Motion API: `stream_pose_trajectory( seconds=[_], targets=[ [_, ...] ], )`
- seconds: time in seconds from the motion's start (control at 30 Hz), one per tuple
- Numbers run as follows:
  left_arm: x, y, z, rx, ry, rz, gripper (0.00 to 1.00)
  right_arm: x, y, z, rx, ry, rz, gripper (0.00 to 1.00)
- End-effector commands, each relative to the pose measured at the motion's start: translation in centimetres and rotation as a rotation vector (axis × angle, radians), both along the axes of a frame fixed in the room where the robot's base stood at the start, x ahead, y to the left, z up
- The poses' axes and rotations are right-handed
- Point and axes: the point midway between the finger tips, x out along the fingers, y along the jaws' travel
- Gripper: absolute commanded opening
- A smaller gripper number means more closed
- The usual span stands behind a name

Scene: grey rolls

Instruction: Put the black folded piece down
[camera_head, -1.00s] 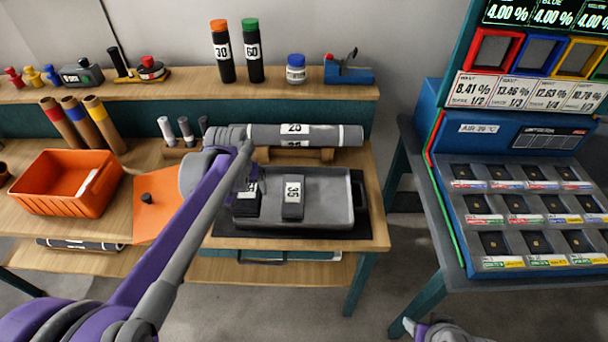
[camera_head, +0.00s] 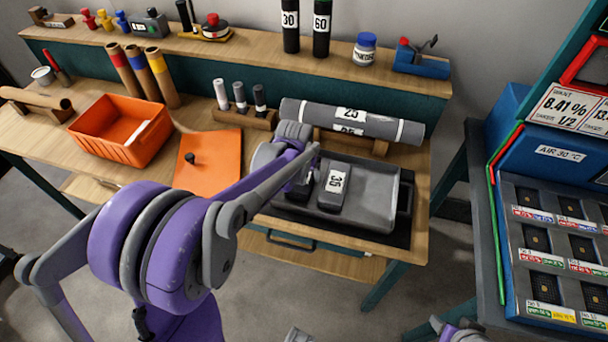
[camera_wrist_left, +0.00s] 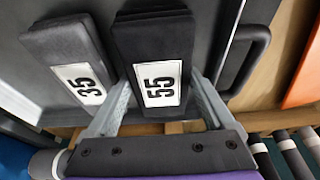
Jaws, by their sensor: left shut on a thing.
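The black folded piece (camera_wrist_left: 155,60), labelled 55, is between the two fingers of my left gripper (camera_wrist_left: 163,105) in the left wrist view. The gripper is shut on it. In the head view my left gripper (camera_head: 303,185) is over the left part of the grey tray (camera_head: 375,196), and my arm hides most of the black piece. A grey folded piece (camera_head: 334,187) labelled 35 lies in the tray beside it; it also shows in the left wrist view (camera_wrist_left: 68,60). Whether the black piece touches the tray floor is unclear. My right gripper's jaws are not visible.
A grey roll (camera_head: 385,127) labelled 25 rests on a wooden cradle behind the tray. An orange bin (camera_head: 121,148) and an orange sheet with a black knob (camera_head: 215,160) are to the left. A blue console (camera_head: 550,165) stands to the right. The tray's right part is empty.

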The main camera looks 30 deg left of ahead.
Motion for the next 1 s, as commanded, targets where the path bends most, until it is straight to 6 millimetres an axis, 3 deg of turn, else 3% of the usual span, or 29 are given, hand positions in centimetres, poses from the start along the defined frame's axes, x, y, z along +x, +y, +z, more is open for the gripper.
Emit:
stream_pose_trajectory(
  seconds=[0.43,0.47,0.5,0.8,1.0],
  targets=[
    [0.0,0.0,-1.1,0.000,0.000,0.000,0.22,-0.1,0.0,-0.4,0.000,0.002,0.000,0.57],
    [0.0,0.0,-1.1,0.000,0.000,0.000,0.90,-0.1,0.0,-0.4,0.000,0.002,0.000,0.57],
    [0.0,0.0,-1.0,0.000,0.000,0.000,0.98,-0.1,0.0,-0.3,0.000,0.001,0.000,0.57],
    [0.0,0.0,-0.7,0.000,0.000,0.000,1.00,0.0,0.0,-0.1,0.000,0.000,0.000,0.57],
    [-0.8,-0.2,1.9,0.000,0.000,0.000,1.00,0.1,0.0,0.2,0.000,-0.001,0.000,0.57]
  ],
)
